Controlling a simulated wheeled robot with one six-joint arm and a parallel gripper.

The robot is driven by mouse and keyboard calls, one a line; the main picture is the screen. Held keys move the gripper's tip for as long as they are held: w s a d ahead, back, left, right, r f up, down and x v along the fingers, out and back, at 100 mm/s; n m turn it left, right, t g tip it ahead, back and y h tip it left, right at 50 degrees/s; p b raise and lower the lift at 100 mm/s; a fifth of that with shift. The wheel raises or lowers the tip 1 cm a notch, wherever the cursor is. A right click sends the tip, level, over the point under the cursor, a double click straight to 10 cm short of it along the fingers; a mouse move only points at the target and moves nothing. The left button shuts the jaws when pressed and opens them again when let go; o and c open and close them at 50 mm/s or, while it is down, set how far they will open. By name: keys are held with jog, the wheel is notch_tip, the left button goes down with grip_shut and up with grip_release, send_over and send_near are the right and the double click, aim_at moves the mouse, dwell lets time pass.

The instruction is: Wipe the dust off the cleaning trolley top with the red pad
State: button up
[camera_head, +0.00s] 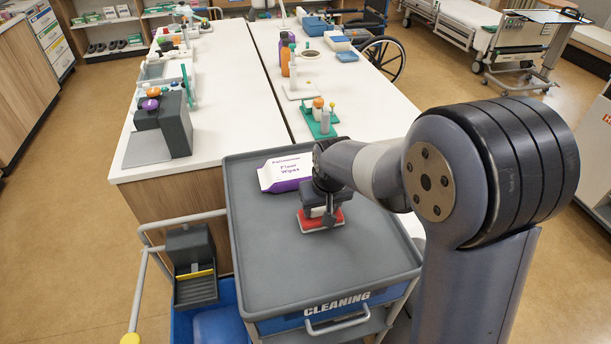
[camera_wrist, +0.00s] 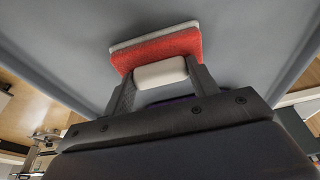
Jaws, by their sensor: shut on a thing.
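The cleaning trolley (camera_head: 275,272) has a grey top with a raised rim and stands in the middle foreground of the head view. My gripper (camera_head: 322,212) is over the right half of the top, shut on the light handle of the red pad (camera_head: 312,223). The pad is low at the trolley top; whether it touches the surface I cannot tell. In the wrist view the red pad (camera_wrist: 158,48) shows above the white handle (camera_wrist: 160,73), between my fingers (camera_wrist: 160,82). No dust is clearly visible on the top; my arm hides part of its right side.
A purple and white floor wipes pack (camera_head: 286,174) lies at the back of the trolley top, close behind the pad. White counters (camera_head: 225,75) with bottles and boxes stand behind. The front left of the top is clear.

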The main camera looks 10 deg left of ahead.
notch_tip(320, 180, up, 4)
jog(key=shift+w+f+p, duration=0.1)
jog(key=shift+p, duration=1)
jog(key=shift+w+a+r, duration=0.1)
jog(key=shift+w+r, duration=0.05)
jog(key=shift+r, duration=0.15)
jog(key=shift+r+p, duration=1.55)
jog(key=shift+r, duration=0.35)
